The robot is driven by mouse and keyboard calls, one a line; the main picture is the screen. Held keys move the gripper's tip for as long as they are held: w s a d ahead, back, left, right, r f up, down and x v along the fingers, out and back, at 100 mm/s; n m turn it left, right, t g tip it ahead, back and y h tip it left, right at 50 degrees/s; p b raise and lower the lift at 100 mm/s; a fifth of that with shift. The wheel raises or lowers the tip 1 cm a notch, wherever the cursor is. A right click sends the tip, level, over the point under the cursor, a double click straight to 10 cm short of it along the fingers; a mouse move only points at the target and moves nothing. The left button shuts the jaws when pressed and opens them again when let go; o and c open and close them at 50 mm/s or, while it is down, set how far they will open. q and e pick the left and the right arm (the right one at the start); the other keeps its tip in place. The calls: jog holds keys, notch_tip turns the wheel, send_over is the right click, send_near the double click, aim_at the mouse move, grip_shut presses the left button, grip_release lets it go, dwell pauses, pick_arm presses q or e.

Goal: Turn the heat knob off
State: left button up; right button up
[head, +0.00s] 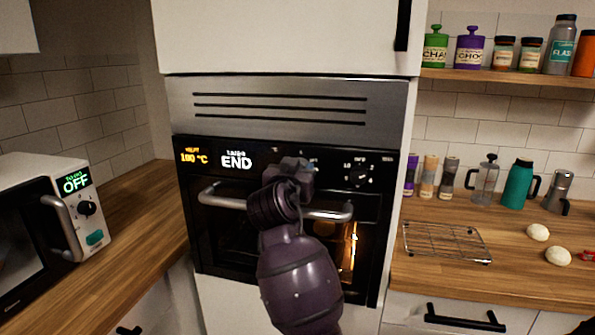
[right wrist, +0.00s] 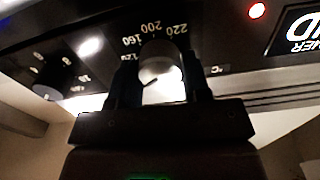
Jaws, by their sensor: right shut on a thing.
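The oven's black control panel (head: 225,159) shows an orange heat reading of 180 °C and a white timer reading END. My right gripper (head: 297,164) is up against the panel, right of the displays, and hides the heat knob in the head view. In the right wrist view the heat knob (right wrist: 161,70) is a pale round knob with a dark mark, beside a scale with 160, 200, 220 and °C. The fingers of my right gripper (right wrist: 163,84) are shut on it, one on each side. My left gripper is out of view.
A second knob (head: 360,178) is on the panel to the right, also in the right wrist view (right wrist: 47,91). The oven handle (head: 222,199) runs just below, behind my right arm. A microwave (head: 75,215) stands left; a wire rack (head: 446,242) lies on the right counter.

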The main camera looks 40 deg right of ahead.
pick_arm(q)
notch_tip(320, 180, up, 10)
jog(key=p, duration=1.1)
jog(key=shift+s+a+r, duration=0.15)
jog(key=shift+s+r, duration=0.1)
pick_arm(e)
jog(key=n, duration=1.1)
jog(key=shift+n, duration=0.4)
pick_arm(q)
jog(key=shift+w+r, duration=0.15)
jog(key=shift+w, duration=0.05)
pick_arm(e)
jog(key=o, duration=0.9)
jog(key=shift+a, duration=0.1)
pick_arm(q)
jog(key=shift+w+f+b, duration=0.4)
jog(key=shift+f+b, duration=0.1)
jog(key=shift+b, duration=0.6)
pick_arm(e)
jog(key=v, duration=1)
jog(key=shift+s+a, duration=0.25)
jog(key=shift+s, duration=0.05)
